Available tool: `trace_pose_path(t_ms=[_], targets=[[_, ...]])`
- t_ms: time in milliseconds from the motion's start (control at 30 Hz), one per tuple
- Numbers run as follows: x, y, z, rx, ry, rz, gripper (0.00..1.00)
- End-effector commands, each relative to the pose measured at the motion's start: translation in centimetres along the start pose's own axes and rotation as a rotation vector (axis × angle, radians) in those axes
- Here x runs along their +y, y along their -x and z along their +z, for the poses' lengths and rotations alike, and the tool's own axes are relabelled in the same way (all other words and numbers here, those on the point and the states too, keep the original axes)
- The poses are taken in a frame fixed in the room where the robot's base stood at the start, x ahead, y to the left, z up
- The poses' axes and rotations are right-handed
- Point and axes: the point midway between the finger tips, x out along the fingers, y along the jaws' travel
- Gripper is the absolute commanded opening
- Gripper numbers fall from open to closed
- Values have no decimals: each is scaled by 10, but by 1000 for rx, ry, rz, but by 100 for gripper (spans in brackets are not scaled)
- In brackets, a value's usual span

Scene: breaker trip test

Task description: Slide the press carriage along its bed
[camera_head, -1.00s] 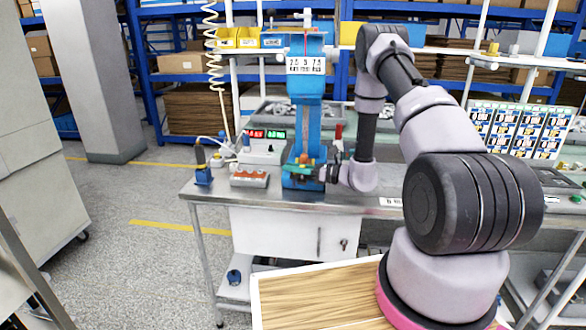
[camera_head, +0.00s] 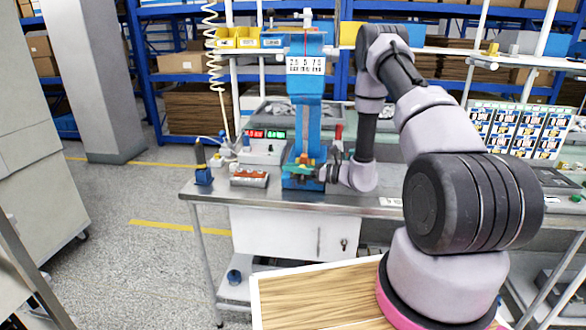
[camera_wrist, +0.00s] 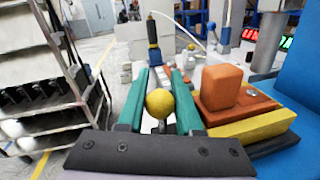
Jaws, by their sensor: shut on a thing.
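The blue press (camera_head: 306,86) stands on the bench in the head view, with a number plate on its head. At its foot are small orange and yellow parts that look like the carriage; the same orange block on a yellow plate (camera_wrist: 262,124) shows at right in the wrist view. My gripper (camera_wrist: 160,74) has teal fingers on either side of a round yellow knob (camera_wrist: 159,103) and is shut on it. In the head view my gripper (camera_head: 299,169) is at the front of the press foot. The bed is mostly hidden by my gripper and the carriage.
A socket strip with orange-red tops (camera_head: 249,179) and a meter box with red and green displays (camera_head: 263,150) stand left of the press. A blue post device (camera_head: 203,172) is at the bench's left end. A card board (camera_head: 522,128) stands at right. Floor at left is open.

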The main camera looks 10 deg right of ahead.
Motion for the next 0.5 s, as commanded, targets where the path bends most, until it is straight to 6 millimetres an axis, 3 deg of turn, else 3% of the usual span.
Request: trace_pose_path(t_ms=[267,500], targets=[[-2,7,1,-1,0,-2,0],[-10,43,2,-2,0,-5,0]])
